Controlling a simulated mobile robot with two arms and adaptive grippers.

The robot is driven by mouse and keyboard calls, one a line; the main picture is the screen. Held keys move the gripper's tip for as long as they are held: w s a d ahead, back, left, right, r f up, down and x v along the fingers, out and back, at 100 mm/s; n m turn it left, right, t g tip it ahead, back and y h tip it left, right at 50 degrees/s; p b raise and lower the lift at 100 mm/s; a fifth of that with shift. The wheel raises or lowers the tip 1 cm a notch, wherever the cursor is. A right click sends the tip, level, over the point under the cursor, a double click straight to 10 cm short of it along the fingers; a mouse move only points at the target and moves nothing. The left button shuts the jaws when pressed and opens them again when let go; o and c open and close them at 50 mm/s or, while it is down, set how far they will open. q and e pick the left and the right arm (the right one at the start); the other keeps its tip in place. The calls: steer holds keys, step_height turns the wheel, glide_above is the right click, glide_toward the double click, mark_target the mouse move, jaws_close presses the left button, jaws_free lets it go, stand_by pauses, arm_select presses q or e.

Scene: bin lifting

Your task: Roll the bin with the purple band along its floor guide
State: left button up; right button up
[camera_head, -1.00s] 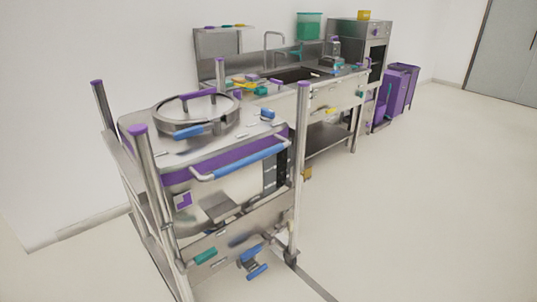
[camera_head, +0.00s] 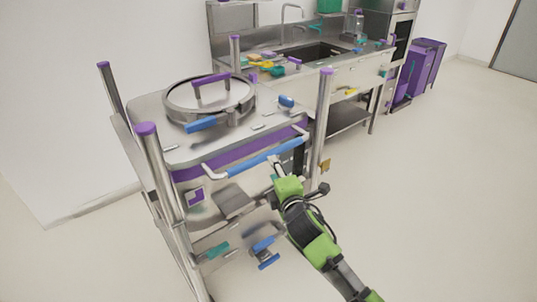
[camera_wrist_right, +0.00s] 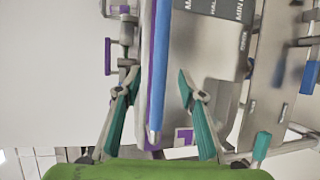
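The bin with the purple band (camera_head: 190,172) is a steel, box-like unit with a round lid (camera_head: 209,92) on top. It stands between upright posts with purple caps. A blue bar handle (camera_head: 250,160) runs along its front, below the band. My right gripper (camera_head: 287,170) is at the right part of this handle. In the right wrist view the blue bar (camera_wrist_right: 159,70) runs between the parted teal fingers of the open gripper (camera_wrist_right: 157,76), with gaps on both sides. My left gripper is out of view. I cannot make out the floor guide.
A steel sink counter (camera_head: 300,52) stands behind the bin to the right. Purple bins (camera_head: 425,62) stand farther back. A blue knob (camera_head: 266,252) sticks out low on the front. The floor (camera_head: 440,170) to the right is clear.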

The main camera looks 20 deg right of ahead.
mark_target(267, 156)
steer(key=w, duration=0.3)
steer(key=w+f, duration=0.1)
steer(key=w, duration=0.3)
steer(key=w+f, duration=0.1)
steer(key=w, duration=0.2)
steer(key=shift+w+d, duration=0.15)
steer(key=shift+d, duration=0.15)
jaws_close()
